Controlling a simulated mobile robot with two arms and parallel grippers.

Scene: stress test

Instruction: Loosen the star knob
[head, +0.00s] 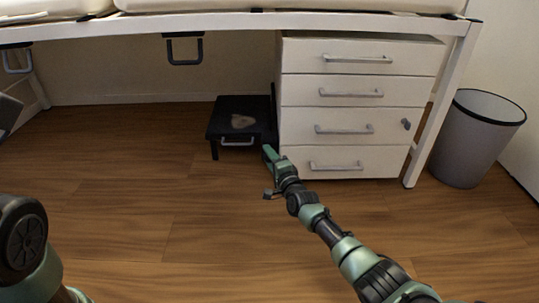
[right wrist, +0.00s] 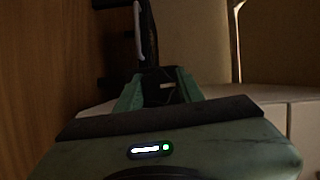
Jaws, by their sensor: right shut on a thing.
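My right gripper (head: 268,152) is at the front right of a low black stool (head: 222,123), close to the white drawer unit (head: 300,153). In the right wrist view its green fingers (right wrist: 160,88) are shut on a dark part between them. The part is too dark to make out a star shape, so I cannot tell whether it is the star knob. A small grey-dark knob or lock (head: 406,124) shows on the third drawer, away from the gripper. My left gripper is out of view; only part of my left arm shows at the lower left.
A white-framed bed or bench (head: 230,22) overhangs the stool and drawers. A grey waste bin (head: 468,145) stands on the right beside the frame's leg. The wooden floor (head: 150,210) is clear in the middle and left.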

